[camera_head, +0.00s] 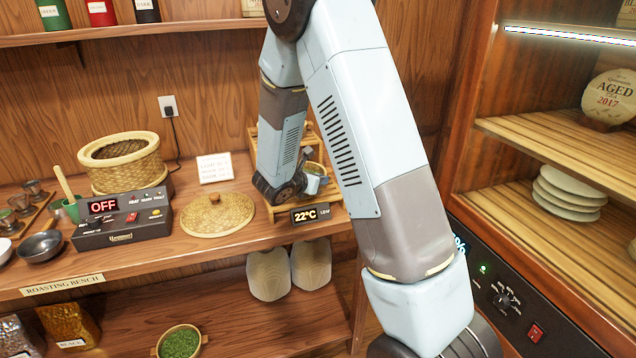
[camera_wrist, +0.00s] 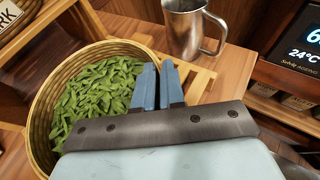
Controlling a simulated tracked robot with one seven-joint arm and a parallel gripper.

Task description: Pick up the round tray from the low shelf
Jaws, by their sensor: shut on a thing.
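In the wrist view, a round woven tray (camera_wrist: 42,120) filled with green leaves lies at the left. The blue fingers of my gripper (camera_wrist: 158,68) are shut on its right rim, and the leaves show beside them. The hand plate covers the tray's near side. In the head view, a round tray of green leaves (camera_head: 154,351) stands on the low shelf (camera_head: 255,322) under the bench.
A metal mug (camera_wrist: 183,28) stands just beyond the fingers, near pale wooden slats (camera_wrist: 198,80). A dark display (camera_wrist: 300,45) is at the right. On the bench are a woven lid (camera_head: 217,214), a basket (camera_head: 125,165) and a roaster control box (camera_head: 122,218).

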